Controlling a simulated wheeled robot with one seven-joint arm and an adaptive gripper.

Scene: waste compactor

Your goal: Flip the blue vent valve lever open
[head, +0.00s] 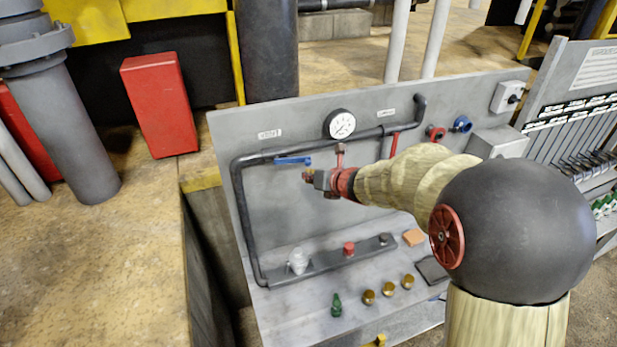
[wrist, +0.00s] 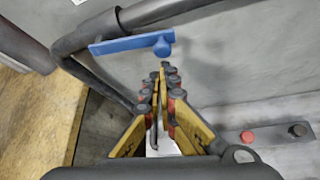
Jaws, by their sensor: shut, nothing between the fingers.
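The blue vent valve lever (head: 293,160) sits on the dark pipe at the upper left of the grey panel and lies along the pipe. In the wrist view the blue lever (wrist: 132,43) shows above the fingertips, with its rounded hub at the right end and its flat handle reaching left. My gripper (head: 308,176) is just below and right of the lever in the head view. In the wrist view my gripper (wrist: 162,72) has its fingertips together, with nothing between them, just below the hub. I cannot tell whether the fingertips touch the lever.
The dark pipe (head: 240,200) bends down the panel's left side. A round gauge (head: 340,124), a red handle (head: 394,145) and red and blue wheels are on the panel. The bench below holds a red knob (head: 348,248), a green piece (head: 336,305) and brass pieces (head: 388,289).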

